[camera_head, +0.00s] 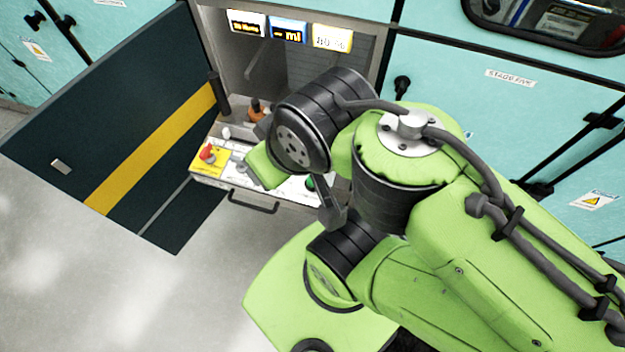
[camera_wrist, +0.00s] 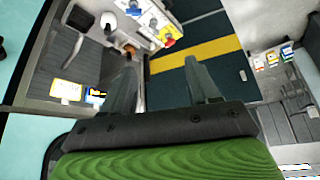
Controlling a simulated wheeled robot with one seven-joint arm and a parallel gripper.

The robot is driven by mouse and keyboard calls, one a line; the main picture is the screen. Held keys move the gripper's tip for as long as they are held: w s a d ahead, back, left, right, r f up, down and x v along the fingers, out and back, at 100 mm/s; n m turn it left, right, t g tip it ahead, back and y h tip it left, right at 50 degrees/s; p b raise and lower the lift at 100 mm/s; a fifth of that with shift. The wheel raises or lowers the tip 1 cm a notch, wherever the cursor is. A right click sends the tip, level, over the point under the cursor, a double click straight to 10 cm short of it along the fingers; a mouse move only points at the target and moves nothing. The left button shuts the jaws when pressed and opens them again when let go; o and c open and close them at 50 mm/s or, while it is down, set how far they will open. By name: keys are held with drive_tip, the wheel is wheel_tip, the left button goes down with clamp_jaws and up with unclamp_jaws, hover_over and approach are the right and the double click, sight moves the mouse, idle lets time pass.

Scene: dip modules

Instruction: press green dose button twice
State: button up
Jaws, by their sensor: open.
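The green dose button (camera_head: 310,183) shows as a small green patch on the white top of the pulled-out drawer panel (camera_head: 300,192). It is partly hidden by my arm in the head view. I cannot make it out in the wrist view. My gripper (camera_wrist: 160,62) is open, with two dark fingers apart and nothing between them. In the head view my wrist hangs over the drawer and hides part of it; the fingertips are not clear there. I cannot tell the gap between fingers and button.
A red knob on a yellow plate (camera_head: 207,154) sits at the drawer's left end; it also shows in the wrist view (camera_wrist: 168,37). An orange-based knob (camera_head: 256,112) stands behind. Lit displays (camera_head: 288,31) hang above. An open dark door (camera_head: 120,120) stands left. Floor in front is clear.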

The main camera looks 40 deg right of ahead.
clamp_jaws()
idle(1.4)
